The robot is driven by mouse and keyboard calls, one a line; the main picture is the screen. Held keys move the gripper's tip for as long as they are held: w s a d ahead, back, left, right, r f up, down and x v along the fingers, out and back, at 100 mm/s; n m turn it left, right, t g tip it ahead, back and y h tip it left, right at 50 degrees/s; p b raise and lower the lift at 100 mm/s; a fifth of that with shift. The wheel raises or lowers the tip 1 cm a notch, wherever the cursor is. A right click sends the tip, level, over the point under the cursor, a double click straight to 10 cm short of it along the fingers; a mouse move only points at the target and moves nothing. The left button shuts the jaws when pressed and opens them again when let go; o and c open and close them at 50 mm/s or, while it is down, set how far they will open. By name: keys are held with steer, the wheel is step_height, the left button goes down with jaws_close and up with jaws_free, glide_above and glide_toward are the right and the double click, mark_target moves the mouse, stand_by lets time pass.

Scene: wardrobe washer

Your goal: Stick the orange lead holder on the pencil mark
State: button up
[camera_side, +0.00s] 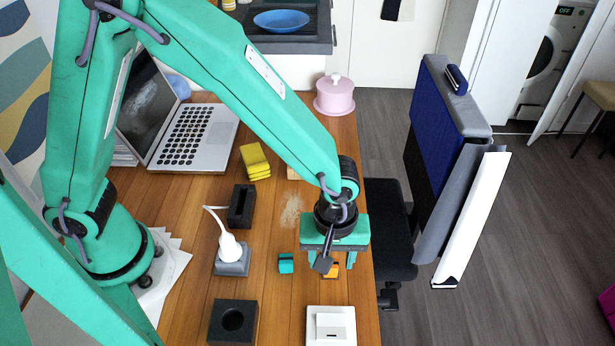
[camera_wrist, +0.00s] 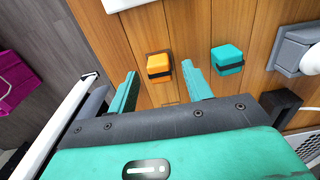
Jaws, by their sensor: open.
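The orange lead holder (camera_wrist: 158,67), a small block with a dark band, sits on the wooden table. In the side view the orange holder (camera_side: 331,271) is partly hidden by my gripper. My gripper (camera_wrist: 160,82) is open and empty. Its fingers point toward the orange holder, which shows between and just beyond the tips. In the side view my gripper (camera_side: 329,257) is over the holder; the height gap is hard to judge. A faint thin outline (camera_wrist: 170,104) on the wood between the fingers may be the pencil mark, but I cannot tell for sure.
A similar teal holder (camera_side: 286,263) stands left of the orange one. A white switch box (camera_side: 331,328), a black block (camera_side: 232,322), a white plug on a grey block (camera_side: 232,257) and a black box (camera_side: 242,206) are nearby. The table's right edge is close.

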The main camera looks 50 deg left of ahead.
steer(key=shift+r, duration=2.5)
steer(key=shift+w+a+r, duration=0.2)
steer(key=shift+a+r, duration=0.2)
steer(key=shift+r, duration=0.05)
steer(key=a+r+m+t+h, duration=0.15)
steer(key=a+r+m, duration=0.25)
steer(key=a+r, duration=0.75)
steer(key=s+a+r+m+t, duration=0.2)
steer(key=s+a, duration=0.1)
steer(key=a, duration=0.3)
steer(key=s+a+r+m+t+y, duration=0.1)
steer(key=s+a+r+m+t, duration=0.1)
steer(key=a, duration=0.4)
steer(key=shift+s+a+r+m, duration=0.4)
steer(key=shift+s+r+m, duration=0.15)
steer(key=shift+s, duration=0.6)
steer(key=shift+y, duration=0.25)
